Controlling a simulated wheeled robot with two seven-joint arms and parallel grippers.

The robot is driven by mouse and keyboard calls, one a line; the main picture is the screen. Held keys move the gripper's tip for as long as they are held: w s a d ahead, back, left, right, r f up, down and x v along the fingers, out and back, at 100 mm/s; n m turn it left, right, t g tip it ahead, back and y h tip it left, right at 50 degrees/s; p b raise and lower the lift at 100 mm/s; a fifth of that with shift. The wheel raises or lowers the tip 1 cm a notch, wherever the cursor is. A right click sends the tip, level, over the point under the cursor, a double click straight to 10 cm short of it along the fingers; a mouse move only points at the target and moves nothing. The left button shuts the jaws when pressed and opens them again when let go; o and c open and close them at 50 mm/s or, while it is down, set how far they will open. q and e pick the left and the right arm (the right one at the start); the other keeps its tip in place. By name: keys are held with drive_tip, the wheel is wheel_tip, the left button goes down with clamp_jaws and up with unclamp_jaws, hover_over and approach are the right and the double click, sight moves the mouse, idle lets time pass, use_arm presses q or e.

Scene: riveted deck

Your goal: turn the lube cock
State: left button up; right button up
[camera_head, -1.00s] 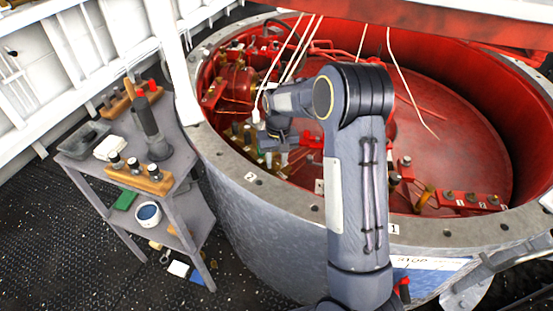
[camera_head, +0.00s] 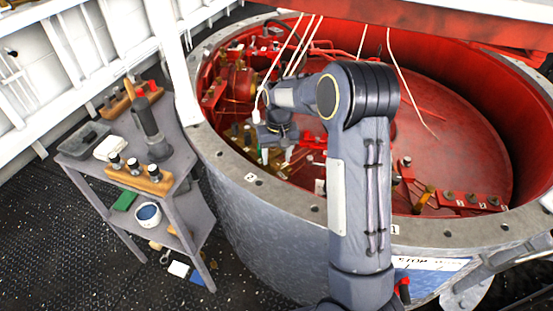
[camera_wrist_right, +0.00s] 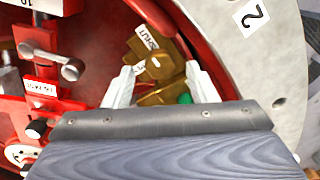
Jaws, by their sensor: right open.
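My right gripper (camera_head: 278,159) reaches down inside the red-lined drum, near its left wall. In the right wrist view the two pale fingers of the right gripper (camera_wrist_right: 161,83) are apart, with a brass fitting (camera_wrist_right: 158,66) seen between and beyond them. This fitting looks like the lube cock, with a white tag reading "SHUT" beside it. A small green part (camera_wrist_right: 185,98) shows near the right finger. The gripper body hides the lower part of the fitting, and I cannot tell whether the fingers touch it. My left gripper is not in view.
The grey drum rim (camera_head: 311,208) curves around my right arm. Red fittings (camera_wrist_right: 45,60) stand left of the gripper in the wrist view. White cords (camera_head: 297,55) hang nearby. A grey cart (camera_head: 188,160) with tools stands at left. The drum's middle floor is open.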

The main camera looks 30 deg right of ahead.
sight(278, 163)
wheel_tip(278, 163, up, 6)
drive_tip(key=shift+d, duration=0.1)
idle(0.5)
drive_tip(key=shift+s+r, duration=0.1)
drive_tip(key=shift+s, duration=0.1)
drive_tip(key=s+a+r+t+y, duration=0.1)
drive_tip(key=s+a+r, duration=0.2)
drive_tip(key=s, duration=0.4)
drive_tip(key=s+a+r+t+y, duration=0.1)
drive_tip(key=s+a+r+t, duration=0.15)
drive_tip(key=s, duration=0.45)
drive_tip(key=s+a+r+t+y, duration=0.1)
drive_tip(key=s+a+r, duration=0.1)
drive_tip(key=s+r, duration=0.35)
drive_tip(key=s+a+f+n, duration=0.1)
drive_tip(key=s+a+f, duration=0.3)
drive_tip(key=s, duration=0.5)
drive_tip(key=shift+a+f+n+t+p, duration=0.25)
drive_tip(key=shift+f+n+t+p, duration=0.05)
drive_tip(key=shift+f+t+p, duration=0.15)
